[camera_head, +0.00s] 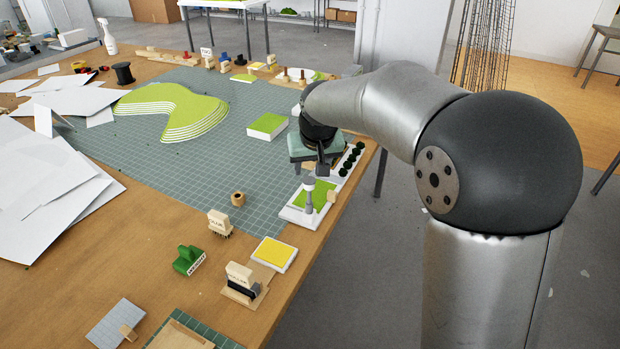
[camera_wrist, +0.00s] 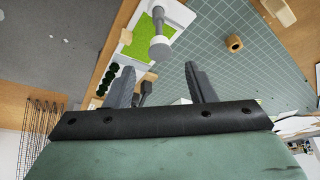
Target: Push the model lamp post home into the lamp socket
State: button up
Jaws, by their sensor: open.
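The model lamp post (camera_head: 309,198) is a thin grey post with a wider grey head, upright on a white-edged green board (camera_head: 294,214) near the table's right edge. In the wrist view the lamp post (camera_wrist: 158,30) is above and between the finger ends, its head towards me. The lamp socket is not clearly visible; the post's foot covers that spot. My gripper (camera_head: 322,170) is beside and behind the post's head in the head view. In the wrist view my gripper (camera_wrist: 160,78) has its two grey fingers apart, with the post not between them.
Dark green bushes (camera_head: 350,160) line the strip beside my gripper. A wooden ring (camera_head: 238,199), a stamp (camera_head: 220,222) and a yellow pad (camera_head: 274,254) are nearby. The green cutting mat (camera_head: 190,165) is mostly clear. A layered green hill (camera_head: 180,105) stands farther left.

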jog(key=v, duration=0.6)
jog(key=shift+r, duration=0.25)
jog(key=shift+s, duration=0.1)
jog(key=s+d+f+g+p, duration=0.1)
jog(key=s+d+f, duration=0.2)
jog(key=s, duration=0.6)
jog(key=s+d+f+m+g+p, duration=0.1)
jog(key=s+d+f, duration=0.1)
jog(key=s+d, duration=0.5)
jog(key=s+d+f+m+g+h+p, duration=0.1)
jog(key=s+d, duration=0.4)
jog(key=s, duration=0.8)
notch_tip(320, 180, down, 3)
jog(key=shift+s+r+g+p, duration=0.2)
jog(key=shift+g+p, duration=0.15)
jog(key=shift+g, duration=0.15)
